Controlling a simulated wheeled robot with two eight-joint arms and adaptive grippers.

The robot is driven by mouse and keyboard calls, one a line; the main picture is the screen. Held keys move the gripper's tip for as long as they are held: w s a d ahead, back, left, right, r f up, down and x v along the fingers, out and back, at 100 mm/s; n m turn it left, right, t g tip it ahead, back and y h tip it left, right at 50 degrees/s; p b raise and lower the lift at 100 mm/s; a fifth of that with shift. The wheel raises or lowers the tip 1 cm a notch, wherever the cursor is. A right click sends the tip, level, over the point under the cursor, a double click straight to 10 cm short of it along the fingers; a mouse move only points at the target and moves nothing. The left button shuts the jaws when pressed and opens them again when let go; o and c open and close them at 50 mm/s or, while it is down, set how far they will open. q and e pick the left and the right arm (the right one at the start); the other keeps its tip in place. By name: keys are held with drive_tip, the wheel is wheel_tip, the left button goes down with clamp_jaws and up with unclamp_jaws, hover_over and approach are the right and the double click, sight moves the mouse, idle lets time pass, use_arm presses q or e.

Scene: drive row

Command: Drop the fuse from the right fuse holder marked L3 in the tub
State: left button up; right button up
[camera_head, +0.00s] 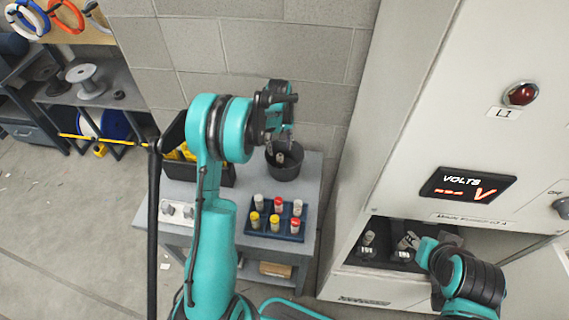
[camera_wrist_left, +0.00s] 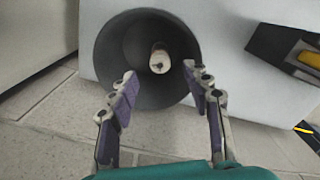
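The dark grey tub (camera_head: 284,172) stands on the small grey table, and its round mouth fills the middle of the left wrist view (camera_wrist_left: 110,62). A pale cylindrical fuse (camera_wrist_left: 160,60) shows end-on inside the tub's outline, between and beyond the fingertips; whether it rests on the bottom is unclear. My left gripper (camera_wrist_left: 161,82) is open over the tub, its fingers apart from the fuse; it also shows in the head view (camera_head: 281,120). My right gripper (camera_head: 412,242) is at the fuse holders (camera_head: 368,253) in the cabinet opening. It is small and partly hidden, and the holder markings are unreadable.
A dark blue tray (camera_head: 290,229) with several red, yellow and pale-topped fuses sits in front of the tub. A black bin (camera_head: 205,172) with yellow items stands left of the tub. The tall cabinet (camera_head: 400,120) bounds the right, carrying a voltage display (camera_head: 467,187) and red lamp (camera_head: 520,94).

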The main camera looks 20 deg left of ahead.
use_arm(q)
drive_tip(key=shift+r, duration=0.1)
wheel_tip(320, 180, up, 12)
idle(0.5)
idle(0.4)
drive_tip(key=s+d+m+t+b, duration=0.2)
drive_tip(key=s+d+b, duration=0.2)
drive_tip(key=s, duration=0.3)
drive_tip(key=s+d+m+t+b, duration=0.2)
drive_tip(key=s+d+m+b, duration=0.15)
drive_tip(key=s, duration=0.35)
drive_tip(key=s+d+f+m+t+b, duration=0.3)
drive_tip(key=s+f+b, duration=0.3)
drive_tip(key=s+f, duration=0.3)
drive_tip(key=s+d, duration=0.1)
drive_tip(key=s, duration=0.2)
drive_tip(key=shift+d, duration=0.15)
drive_tip(key=shift+f+m, duration=0.15)
drive_tip(key=shift+m, duration=0.1)
